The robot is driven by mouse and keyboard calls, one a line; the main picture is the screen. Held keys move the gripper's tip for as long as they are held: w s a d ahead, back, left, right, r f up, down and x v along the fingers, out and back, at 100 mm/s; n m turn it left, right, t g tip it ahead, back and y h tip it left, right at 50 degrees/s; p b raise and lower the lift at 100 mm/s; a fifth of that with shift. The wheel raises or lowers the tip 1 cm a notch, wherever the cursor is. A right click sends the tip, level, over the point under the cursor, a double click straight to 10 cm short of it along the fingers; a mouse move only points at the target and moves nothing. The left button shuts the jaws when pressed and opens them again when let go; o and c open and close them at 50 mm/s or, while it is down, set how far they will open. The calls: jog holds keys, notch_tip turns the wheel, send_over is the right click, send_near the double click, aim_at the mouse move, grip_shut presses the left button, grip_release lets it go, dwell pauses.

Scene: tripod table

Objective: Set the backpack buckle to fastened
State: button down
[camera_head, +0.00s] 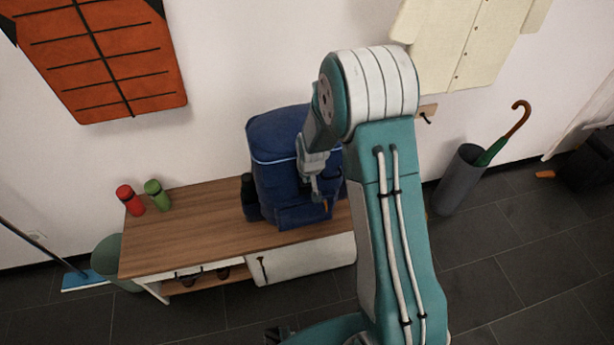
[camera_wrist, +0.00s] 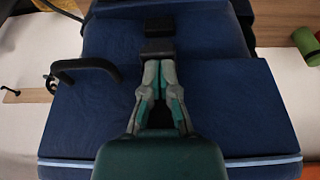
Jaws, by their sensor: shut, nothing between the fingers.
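The dark blue backpack (camera_head: 276,150) stands upright on the wooden bench, and its front fills most of the wrist view (camera_wrist: 225,110). Two black buckle pieces lie on it in the wrist view: a far piece (camera_wrist: 160,25) and a near piece (camera_wrist: 157,48), with a narrow strip of blue cloth between them. My gripper (camera_wrist: 158,66) is shut and empty, its fingertips at the near piece's lower edge; I cannot tell whether they touch it. In the head view my gripper (camera_head: 316,190) is in front of the backpack, and the buckle cannot be made out there.
A black curved bar (camera_wrist: 85,65) stands out left of my fingers in the wrist view. An umbrella stand (camera_head: 460,180) is at right. The bench between bottles and backpack is clear.

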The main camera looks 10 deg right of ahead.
jog(key=shift+f, duration=1.4)
notch_tip(320, 180, up, 4)
jog(key=shift+w+r, duration=0.1)
jog(key=shift+w, duration=0.05)
jog(key=v, duration=1)
